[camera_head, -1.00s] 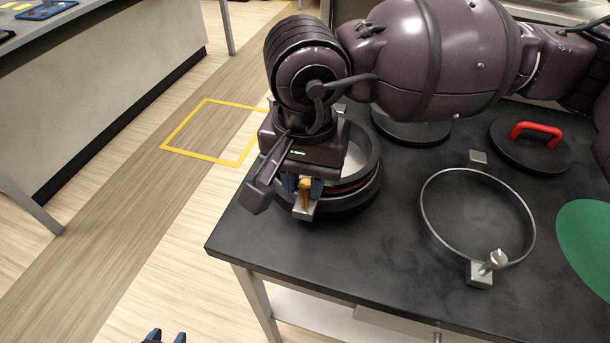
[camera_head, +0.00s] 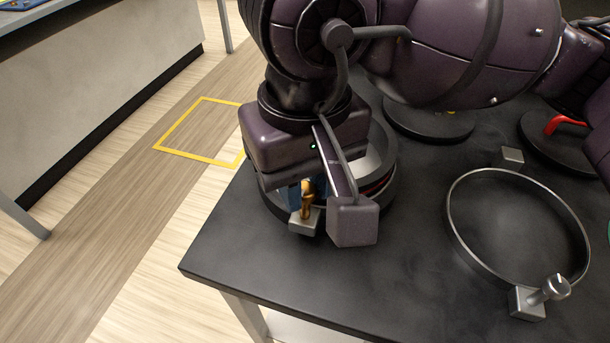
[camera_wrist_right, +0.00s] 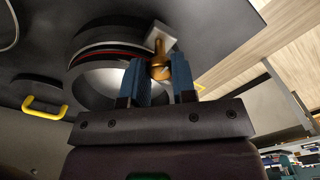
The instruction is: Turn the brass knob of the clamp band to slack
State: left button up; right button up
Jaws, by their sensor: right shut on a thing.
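The brass knob (camera_head: 307,197) sticks up from a grey metal block (camera_head: 304,222) on the front of a round port (camera_head: 385,192) at the table's left corner. My right gripper (camera_wrist_right: 160,80) is shut on the knob; its blue fingers stand on both sides of the brass in the wrist view (camera_wrist_right: 158,62). The band around the port is mostly hidden by my right gripper and arm in the head view. A red line (camera_wrist_right: 108,53) runs around the port in the wrist view. My left gripper is not in view now.
A loose metal ring (camera_head: 452,225) with a silver knob (camera_head: 556,287) lies on the dark table (camera_head: 400,290) to the right. Behind are round dark covers, one with a red handle (camera_head: 562,122). A yellow handle (camera_wrist_right: 45,108) shows in the wrist view.

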aim_at(304, 190)
dwell(0.5)
jog(key=o, duration=0.9)
notch_tip(304, 190, up, 11)
jog(key=shift+f+p, duration=0.1)
jog(key=shift+p, duration=0.75)
jog(key=shift+s, duration=0.1)
